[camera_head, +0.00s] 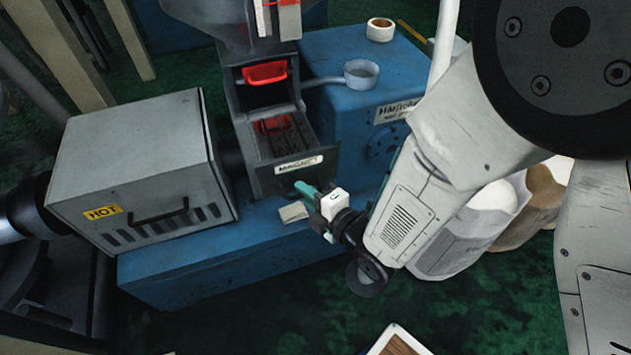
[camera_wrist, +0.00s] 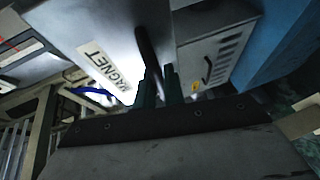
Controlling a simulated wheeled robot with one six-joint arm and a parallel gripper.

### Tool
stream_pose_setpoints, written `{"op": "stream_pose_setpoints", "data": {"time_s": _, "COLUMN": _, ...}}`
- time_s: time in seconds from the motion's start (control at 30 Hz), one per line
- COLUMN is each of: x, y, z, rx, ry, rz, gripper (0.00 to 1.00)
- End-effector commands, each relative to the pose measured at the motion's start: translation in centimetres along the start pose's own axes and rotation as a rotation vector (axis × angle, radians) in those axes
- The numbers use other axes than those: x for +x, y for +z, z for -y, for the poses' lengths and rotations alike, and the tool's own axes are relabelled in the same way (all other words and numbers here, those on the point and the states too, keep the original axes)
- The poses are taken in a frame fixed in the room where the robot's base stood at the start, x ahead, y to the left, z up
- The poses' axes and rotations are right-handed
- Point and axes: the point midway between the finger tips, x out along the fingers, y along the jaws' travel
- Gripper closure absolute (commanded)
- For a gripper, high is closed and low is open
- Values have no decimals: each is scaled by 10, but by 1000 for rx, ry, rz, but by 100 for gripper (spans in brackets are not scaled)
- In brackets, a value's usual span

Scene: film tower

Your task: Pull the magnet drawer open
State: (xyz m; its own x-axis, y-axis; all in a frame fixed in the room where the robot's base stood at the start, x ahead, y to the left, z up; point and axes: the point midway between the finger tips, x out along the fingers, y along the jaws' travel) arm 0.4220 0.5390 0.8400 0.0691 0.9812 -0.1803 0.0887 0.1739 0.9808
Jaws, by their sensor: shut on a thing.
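The magnet drawer (camera_head: 268,181), dark grey with a white MAGNET label, stands out from the front of the grey machine housing. My gripper (camera_head: 304,189) is at the drawer front, just below the label. Its green fingers (camera_wrist: 158,85) are shut on the handle. The fingertips partly hide the lower handle.
A grey box marked HOT (camera_head: 150,165) stands close left of the drawer. A blue machine body (camera_head: 335,85) with a small grey cup (camera_head: 361,73) and a tape roll (camera_head: 380,29) is to the right. White sacks (camera_head: 470,225) stand behind my arm.

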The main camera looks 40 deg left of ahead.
Motion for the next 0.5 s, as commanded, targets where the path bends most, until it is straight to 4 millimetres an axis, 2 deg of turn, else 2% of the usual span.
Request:
{"op": "stream_pose_setpoints", "data": {"time_s": 0.3, "x": 1, "y": -4, "z": 1, "rx": -2, "ry": -2, "rz": -9, "gripper": 100}}
{"op": "stream_pose_setpoints", "data": {"time_s": 0.33, "x": 1, "y": -4, "z": 1, "rx": -2, "ry": -2, "rz": -9, "gripper": 81}}
{"op": "stream_pose_setpoints", "data": {"time_s": 0.37, "x": 1, "y": -4, "z": 1, "rx": -2, "ry": -2, "rz": -8, "gripper": 73}}
{"op": "stream_pose_setpoints", "data": {"time_s": 0.4, "x": 1, "y": -4, "z": 1, "rx": -1, "ry": -1, "rz": -8, "gripper": 68}}
{"op": "stream_pose_setpoints", "data": {"time_s": 0.5, "x": 0, "y": -2, "z": 0, "rx": -1, "ry": -1, "rz": -5, "gripper": 68}}
